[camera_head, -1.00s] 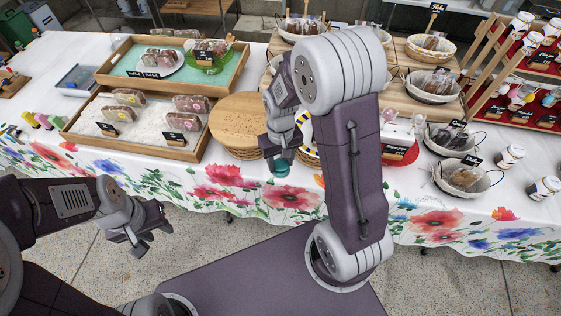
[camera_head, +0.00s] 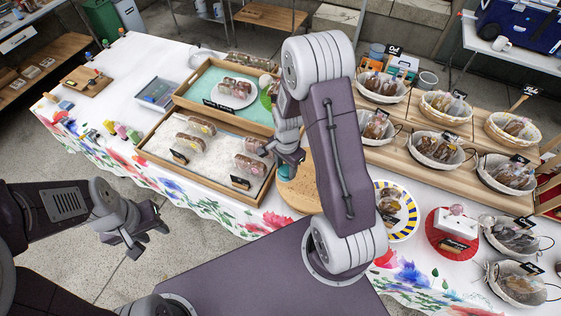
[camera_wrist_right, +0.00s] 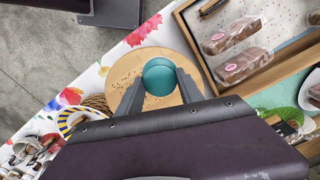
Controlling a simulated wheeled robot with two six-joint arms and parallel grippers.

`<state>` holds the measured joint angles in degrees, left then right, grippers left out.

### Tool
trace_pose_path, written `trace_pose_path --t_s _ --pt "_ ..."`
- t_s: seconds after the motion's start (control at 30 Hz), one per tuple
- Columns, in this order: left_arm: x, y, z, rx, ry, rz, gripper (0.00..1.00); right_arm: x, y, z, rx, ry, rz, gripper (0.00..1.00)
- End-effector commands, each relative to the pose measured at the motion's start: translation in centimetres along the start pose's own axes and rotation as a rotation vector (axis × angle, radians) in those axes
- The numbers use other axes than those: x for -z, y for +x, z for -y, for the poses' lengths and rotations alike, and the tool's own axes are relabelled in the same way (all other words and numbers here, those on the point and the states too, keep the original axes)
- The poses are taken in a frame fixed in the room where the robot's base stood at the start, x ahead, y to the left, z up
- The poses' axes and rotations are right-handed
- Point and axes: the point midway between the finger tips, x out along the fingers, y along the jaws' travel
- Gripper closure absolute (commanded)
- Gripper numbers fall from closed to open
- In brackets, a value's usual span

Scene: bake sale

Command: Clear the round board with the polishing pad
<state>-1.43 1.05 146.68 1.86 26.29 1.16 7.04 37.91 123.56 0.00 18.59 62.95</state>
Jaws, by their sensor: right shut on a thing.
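The round wooden board (camera_head: 299,197) lies at the front of the table, partly hidden behind my right arm. In the right wrist view the board (camera_wrist_right: 121,73) shows small dark specks on its left part. My right gripper (camera_head: 287,164) is shut on the teal round polishing pad (camera_head: 285,173). In the right wrist view the pad (camera_wrist_right: 159,75) sits between the fingertips, over the board. I cannot tell whether it touches the wood. My left gripper (camera_head: 144,240) is open and empty, off the table's front edge above the floor.
A wooden tray of wrapped loaves (camera_head: 150,153) stands close to the board's left. A yellow-striped plate (camera_head: 407,228) and a red round mat (camera_head: 438,238) lie to its right. Several baskets (camera_head: 437,147) stand on wooden risers behind. The floor left of my base is clear.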

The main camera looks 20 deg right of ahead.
Motion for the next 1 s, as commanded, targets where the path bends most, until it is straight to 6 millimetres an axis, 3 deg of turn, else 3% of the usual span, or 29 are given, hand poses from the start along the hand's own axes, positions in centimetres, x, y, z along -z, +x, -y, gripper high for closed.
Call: trace_pose_path --t_s 0.03,0.27,0.67,1.0 --pt "0.1 -0.6 0.0 0.000 0.000 0.001 0.64 0.1 -0.4 -0.1 -0.001 0.025 0.000 0.89" --pt "0.0 0.0 0.0 0.000 0.000 0.001 0.64 0.1 0.3 -0.1 0.001 0.046 -0.001 0.89" --pt "-0.5 4.2 0.1 0.000 0.000 0.001 0.64 0.1 4.9 -0.1 0.001 0.043 0.000 0.89" --pt "-0.4 4.1 0.1 0.000 0.000 0.000 0.64 0.1 4.9 -0.1 0.001 0.040 -0.001 0.89"
